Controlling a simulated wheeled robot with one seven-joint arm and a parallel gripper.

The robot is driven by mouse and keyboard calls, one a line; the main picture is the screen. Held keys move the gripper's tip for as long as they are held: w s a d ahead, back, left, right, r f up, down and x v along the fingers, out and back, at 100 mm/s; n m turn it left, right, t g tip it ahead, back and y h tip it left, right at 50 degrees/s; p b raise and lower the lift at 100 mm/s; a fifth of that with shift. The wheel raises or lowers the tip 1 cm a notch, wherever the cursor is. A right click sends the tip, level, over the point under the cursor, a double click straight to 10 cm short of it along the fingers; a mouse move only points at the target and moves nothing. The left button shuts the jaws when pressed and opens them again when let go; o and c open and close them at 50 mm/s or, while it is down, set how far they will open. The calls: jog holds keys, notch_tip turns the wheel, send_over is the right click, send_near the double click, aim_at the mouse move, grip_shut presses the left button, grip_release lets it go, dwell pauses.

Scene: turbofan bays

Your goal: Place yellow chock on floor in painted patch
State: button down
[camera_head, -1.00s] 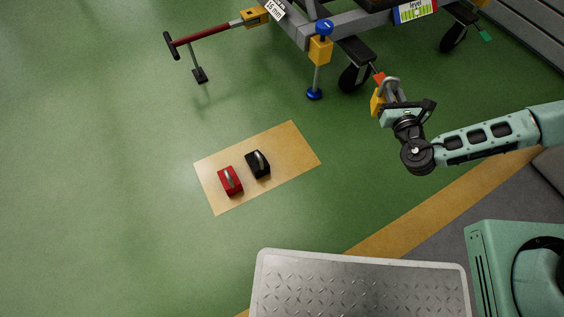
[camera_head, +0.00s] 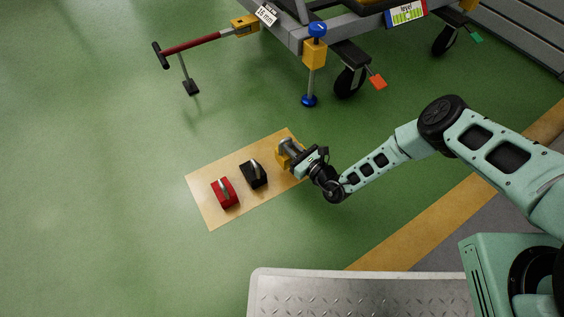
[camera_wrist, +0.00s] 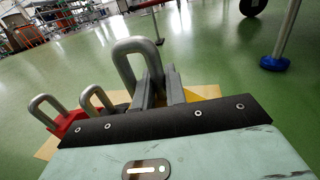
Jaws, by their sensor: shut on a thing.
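The yellow chock (camera_head: 284,157) is in my gripper (camera_head: 295,153), over the right end of the tan painted patch (camera_head: 213,219) in the head view. I cannot tell whether the chock touches the floor. In the wrist view my gripper (camera_wrist: 160,88) is shut on the chock's grey handle (camera_wrist: 135,50). Part of the yellow body (camera_wrist: 195,96) shows behind the fingers, and the rest is hidden. A black chock (camera_head: 254,176) and a red chock (camera_head: 224,194) with metal handles stand on the patch to the left.
A wheeled stand (camera_head: 345,40) with a blue-footed jack (camera_head: 309,100) and a castor (camera_head: 348,83) is behind the patch. A red tow bar (camera_head: 192,43) extends left. A metal tread-plate platform (camera_head: 360,290) is in front. Green floor is clear to the left.

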jog(key=shift+f+b, duration=1.5)
jog(key=shift+f, duration=1.35)
jog(key=shift+f, duration=0.15)
jog(key=c, duration=1.4)
grip_release()
jog(key=shift+c, duration=0.2)
